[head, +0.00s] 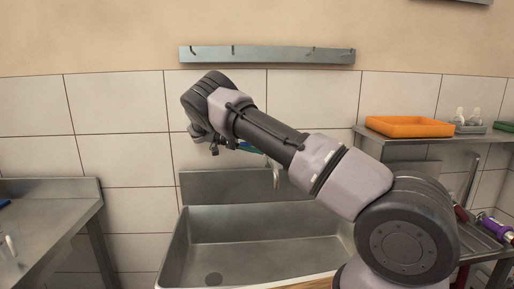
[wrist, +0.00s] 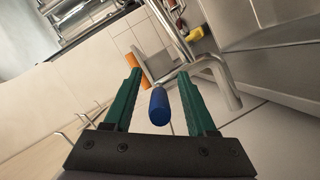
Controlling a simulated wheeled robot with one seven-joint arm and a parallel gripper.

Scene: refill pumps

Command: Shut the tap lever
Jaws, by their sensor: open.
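The tap's blue lever (wrist: 158,107) is in the wrist view, between the two green fingers of my gripper (wrist: 160,82). The fingers are open, with a gap on both sides of the blue grip, so I see no contact. The tap's bent metal spout (wrist: 228,88) curves just right of the right finger. In the head view the tap spout (head: 276,178) hangs over the sink, partly behind my arm. My gripper's fingers are mostly hidden there by my wrist, and a small blue and green patch shows beside it.
The steel sink (head: 225,215) lies below my arm. A hook rail (head: 268,54) is on the wall above. At right, a shelf holds an orange tray (head: 408,126) and small clear bottles (head: 475,115). A steel table (head: 45,215) stands at left.

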